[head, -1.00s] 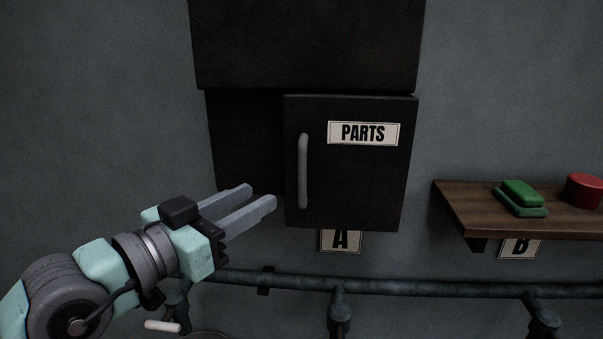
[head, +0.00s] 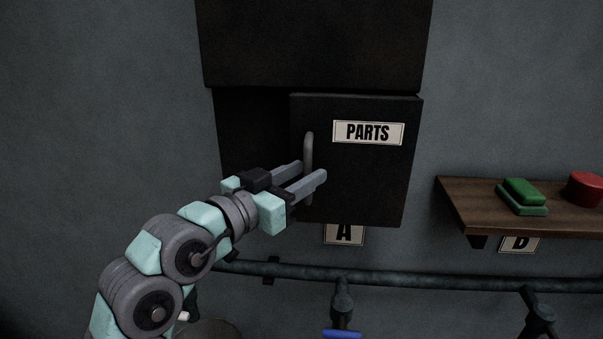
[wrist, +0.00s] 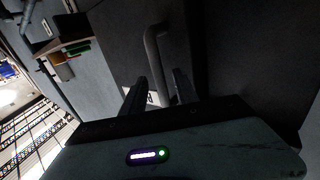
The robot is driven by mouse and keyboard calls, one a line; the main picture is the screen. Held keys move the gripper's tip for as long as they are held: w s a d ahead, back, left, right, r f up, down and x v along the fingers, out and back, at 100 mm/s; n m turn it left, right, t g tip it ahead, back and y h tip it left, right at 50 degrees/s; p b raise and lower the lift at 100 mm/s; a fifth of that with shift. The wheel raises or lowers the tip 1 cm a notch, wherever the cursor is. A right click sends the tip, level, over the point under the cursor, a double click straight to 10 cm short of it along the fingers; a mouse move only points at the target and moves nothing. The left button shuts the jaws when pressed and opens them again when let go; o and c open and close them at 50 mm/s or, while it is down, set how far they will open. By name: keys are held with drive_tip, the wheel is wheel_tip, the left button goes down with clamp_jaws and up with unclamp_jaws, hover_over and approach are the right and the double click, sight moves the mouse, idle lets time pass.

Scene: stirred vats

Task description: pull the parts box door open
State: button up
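The parts box door (head: 365,185) is a dark panel with a white PARTS label. A dark part of the box (head: 250,135) shows to its left; I cannot tell whether this is its inside or its side. A grey vertical bar handle (head: 308,148) sits near the door's left edge. My gripper (head: 306,174) is open at the handle's lower half, one finger to each side of it. In the wrist view, the handle (wrist: 155,55) runs down between the spread fingers (wrist: 158,90), with a gap visible. Whether either finger touches it is unclear.
A dark cabinet (head: 315,40) is directly above the door. A wooden shelf (head: 460,203) at the right holds a green button block (head: 522,193) and a red one (head: 586,188). Pipes (head: 410,279) run along the wall below. The wall left of the box is bare.

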drive_tip(key=shift+c, duration=0.6)
clamp_jaws()
idle(0.8)
